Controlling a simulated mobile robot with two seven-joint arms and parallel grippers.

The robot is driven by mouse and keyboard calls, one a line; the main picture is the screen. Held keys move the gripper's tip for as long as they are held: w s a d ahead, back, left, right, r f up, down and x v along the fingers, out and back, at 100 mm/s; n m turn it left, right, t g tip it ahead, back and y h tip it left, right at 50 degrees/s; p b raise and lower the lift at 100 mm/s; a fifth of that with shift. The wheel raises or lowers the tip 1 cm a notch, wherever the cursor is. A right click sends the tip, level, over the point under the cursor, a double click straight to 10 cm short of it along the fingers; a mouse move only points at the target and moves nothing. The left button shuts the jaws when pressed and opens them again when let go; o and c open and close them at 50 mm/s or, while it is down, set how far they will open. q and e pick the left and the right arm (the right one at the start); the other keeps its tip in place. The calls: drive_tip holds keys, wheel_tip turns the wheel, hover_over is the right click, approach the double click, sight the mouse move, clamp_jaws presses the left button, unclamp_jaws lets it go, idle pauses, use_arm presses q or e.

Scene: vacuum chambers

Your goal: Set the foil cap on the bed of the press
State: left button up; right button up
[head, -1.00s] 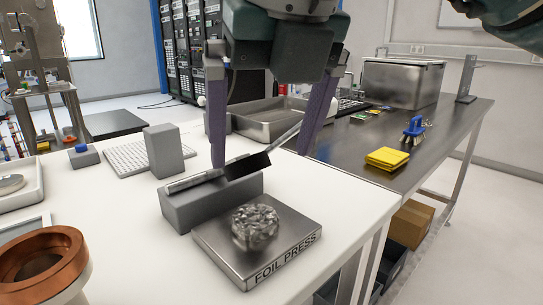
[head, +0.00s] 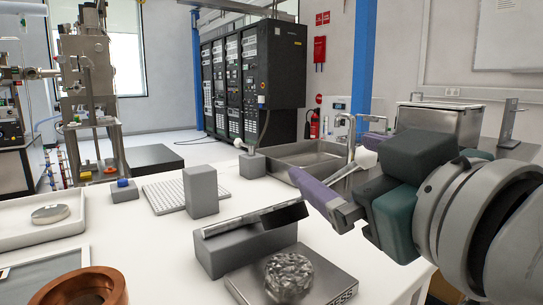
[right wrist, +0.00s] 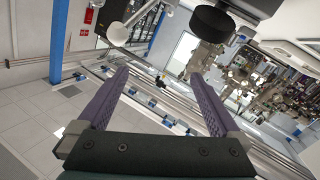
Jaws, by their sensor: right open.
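The foil cap (head: 288,274), a crumpled silver lump, sits on the flat metal bed of the foil press (head: 338,289), toward its left part as seen in the head view. Nothing holds it. My right gripper (head: 325,185) is to the right of and above the press, apart from the foil, with its purple fingers pointing left. The right wrist view shows its fingers (right wrist: 159,74) spread with nothing between them. The foil and press do not show in that view. My left gripper is not in view.
A grey block (head: 245,246) beside the press carries a flat metal tool with a black end. An upright grey block (head: 201,191), a keyboard (head: 166,195) and a white tray (head: 28,237) stand to the left. A copper ring (head: 85,287) is at the front left. A sink (head: 315,155) lies behind.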

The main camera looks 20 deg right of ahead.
drive_tip(key=s+d+f+m+g, duration=0.25)
drive_tip(key=s+f+g, duration=0.5)
drive_tip(key=f, duration=0.65)
drive_tip(key=s+f+g, duration=0.3)
drive_tip(key=s, duration=0.4)
drive_tip(key=s+f+g, duration=0.3)
drive_tip(key=s+f, duration=0.1)
drive_tip(key=s, duration=0.2)
drive_tip(key=shift+s+a+n+y, duration=0.2)
drive_tip(key=shift+s+n+y, duration=0.1)
drive_tip(key=shift+s+n, duration=0.1)
drive_tip(key=shift+f, duration=0.1)
